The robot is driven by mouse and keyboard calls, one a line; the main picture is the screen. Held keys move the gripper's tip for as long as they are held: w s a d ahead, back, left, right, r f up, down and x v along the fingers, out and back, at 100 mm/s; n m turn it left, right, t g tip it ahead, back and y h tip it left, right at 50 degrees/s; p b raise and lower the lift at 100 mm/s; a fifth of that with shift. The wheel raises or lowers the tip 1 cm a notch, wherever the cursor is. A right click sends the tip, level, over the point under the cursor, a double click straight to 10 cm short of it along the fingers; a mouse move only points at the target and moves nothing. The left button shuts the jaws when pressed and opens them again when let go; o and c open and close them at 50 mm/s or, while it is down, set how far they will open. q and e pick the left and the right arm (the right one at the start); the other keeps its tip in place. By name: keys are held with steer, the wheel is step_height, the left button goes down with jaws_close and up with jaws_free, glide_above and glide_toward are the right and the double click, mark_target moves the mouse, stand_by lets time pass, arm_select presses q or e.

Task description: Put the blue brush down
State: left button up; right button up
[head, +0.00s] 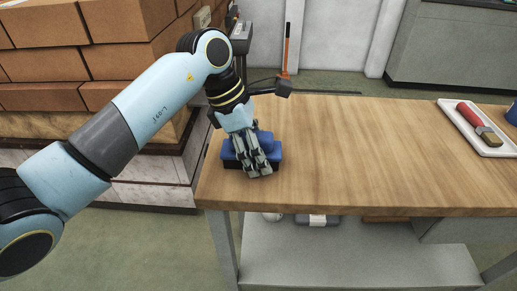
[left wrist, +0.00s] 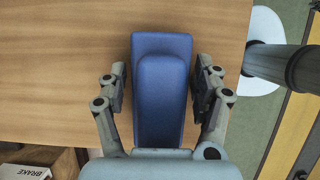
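The blue brush (head: 275,151) is at the left end of the wooden workbench (head: 370,160), its dark underside facing the top, and it looks to be resting there. My left gripper (head: 260,168) is over it from above and hides its middle in the head view. In the left wrist view the brush (left wrist: 163,100) lies lengthwise between the two fingers of my left gripper (left wrist: 160,88). A strip of bench shows between the left finger and the brush, and a narrow gap shows on the right, so the fingers are open around it. My right gripper is not in view.
A white tray (head: 487,148) with a red-handled tool (head: 472,117) stands at the bench's right end, near a blue object (head: 512,114). Stacked bricks (head: 50,65) rise at the left behind my arm. The middle of the bench is clear.

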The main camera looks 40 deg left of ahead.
arm_select(q)
steer(key=shift+r, duration=0.15)
steer(key=v, duration=1.2)
steer(key=shift+p, duration=0.3)
steer(key=shift+d, duration=0.1)
